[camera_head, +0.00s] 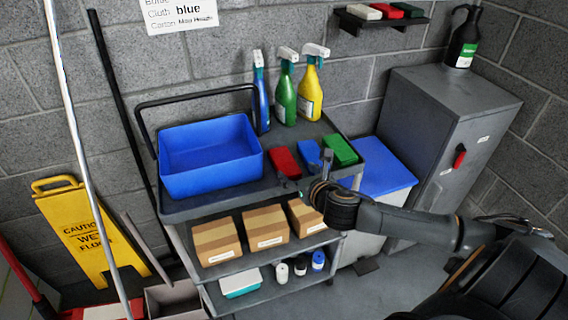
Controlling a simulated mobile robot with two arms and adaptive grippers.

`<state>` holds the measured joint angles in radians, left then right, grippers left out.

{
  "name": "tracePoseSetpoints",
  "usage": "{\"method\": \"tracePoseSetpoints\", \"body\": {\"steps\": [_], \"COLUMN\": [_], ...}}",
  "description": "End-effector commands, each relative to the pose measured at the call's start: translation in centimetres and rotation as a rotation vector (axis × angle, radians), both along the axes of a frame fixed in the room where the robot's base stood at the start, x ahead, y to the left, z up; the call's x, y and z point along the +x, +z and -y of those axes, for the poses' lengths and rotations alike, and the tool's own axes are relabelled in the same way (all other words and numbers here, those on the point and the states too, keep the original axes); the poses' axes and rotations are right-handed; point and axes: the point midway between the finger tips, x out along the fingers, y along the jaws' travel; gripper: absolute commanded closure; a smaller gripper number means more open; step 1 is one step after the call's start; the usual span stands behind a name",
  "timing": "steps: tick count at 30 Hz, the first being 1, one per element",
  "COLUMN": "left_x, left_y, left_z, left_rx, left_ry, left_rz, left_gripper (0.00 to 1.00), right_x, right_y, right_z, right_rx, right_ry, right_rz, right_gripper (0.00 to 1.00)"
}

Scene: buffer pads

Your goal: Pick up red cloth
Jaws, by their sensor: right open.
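The red cloth (284,160) is a small folded block on the top deck of the grey cart, just right of the blue tub. A blue cloth (308,155) and a green cloth (341,149) lie to its right in a row. My right gripper (305,169) is open at the front edge of the top deck, in front of the red and blue cloths. It holds nothing. One finger stands in front of the blue cloth; the other is near the red cloth's front end. Whether it touches either cloth is unclear. My left gripper is out of view.
A blue tub (181,187) fills the deck's left side. Blue, green and yellow spray bottles (310,92) stand behind the cloths. Cardboard boxes (265,228) sit on the shelf below. A grey cabinet (441,145) and blue-lidded bin (386,181) stand at right.

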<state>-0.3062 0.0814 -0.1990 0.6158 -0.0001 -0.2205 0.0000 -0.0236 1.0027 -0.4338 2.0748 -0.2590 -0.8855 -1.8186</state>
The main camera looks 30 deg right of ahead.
Motion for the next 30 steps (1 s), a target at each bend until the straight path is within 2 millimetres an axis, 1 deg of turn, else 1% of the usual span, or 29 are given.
{"method": "tracePoseSetpoints", "body": {"steps": [1,3,6,14,21,25,30], "left_x": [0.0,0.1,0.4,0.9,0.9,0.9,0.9], "left_y": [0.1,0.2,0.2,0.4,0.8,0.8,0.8], "left_z": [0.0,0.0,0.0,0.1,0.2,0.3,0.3], "left_rx": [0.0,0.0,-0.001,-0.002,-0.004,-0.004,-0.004], "left_ry": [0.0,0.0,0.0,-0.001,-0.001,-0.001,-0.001], "left_rz": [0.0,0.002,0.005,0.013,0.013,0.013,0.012], "left_gripper": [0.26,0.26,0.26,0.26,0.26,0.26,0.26], "right_x": [1.1,2.3,3.6,5.2,8.3,9.1,9.3], "right_y": [-0.3,-0.8,-1.4,-2.0,-3.2,-3.6,-3.7], "right_z": [0.3,0.4,0.7,0.9,1.3,1.5,1.5], "right_rx": [0.003,0.005,0.004,0.005,0.005,0.005,0.004], "right_ry": [-0.005,-0.003,-0.003,-0.002,-0.003,-0.002,-0.001], "right_rz": [0.003,0.003,0.002,0.001,0.001,0.0,0.001], "right_gripper": [0.27,0.27,0.27,0.27,0.27,0.27,0.27]}}
